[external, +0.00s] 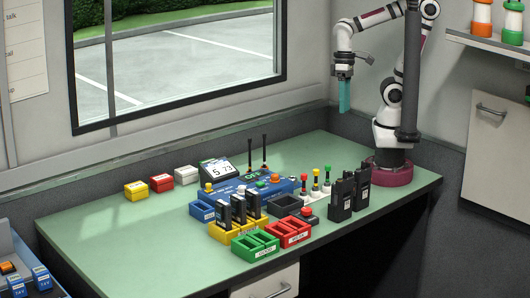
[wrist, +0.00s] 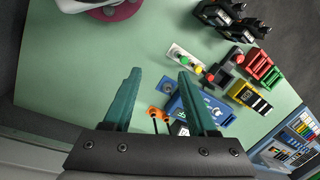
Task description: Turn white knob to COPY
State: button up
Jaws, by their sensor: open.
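My gripper (external: 344,97) hangs high over the back right of the table, fingers pointing down, well apart from the console.
Upright posts with red, green and yellow tops (external: 315,181) stand right of the console. Black radios (external: 341,199) stand farther right. Green (external: 254,246) and red (external: 289,234) trays are in front. Two black antennas (external: 264,153) rise behind the console.

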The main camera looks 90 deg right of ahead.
jog(key=w+a+r+n+y, duration=0.1)
jog(key=w+a+n, duration=0.1)
jog(key=w+n, duration=0.4)
jog(key=w+a+r+n, duration=0.1)
jog(key=w+a+n, duration=0.25)
jog(key=w, duration=0.55)
jog(key=n+y, duration=0.2)
jog(key=n, duration=1)
send_over(242, 190)
jog(key=d, duration=0.8)
notch_tip(242, 190, down, 6)
jog(key=x, duration=1.4)
jog(key=shift+w+d+f, duration=0.15)
jog(key=shift+f, duration=0.05)
jog(key=shift+f+h, duration=0.3)
jog(key=shift+f, duration=0.05)
grip_shut()
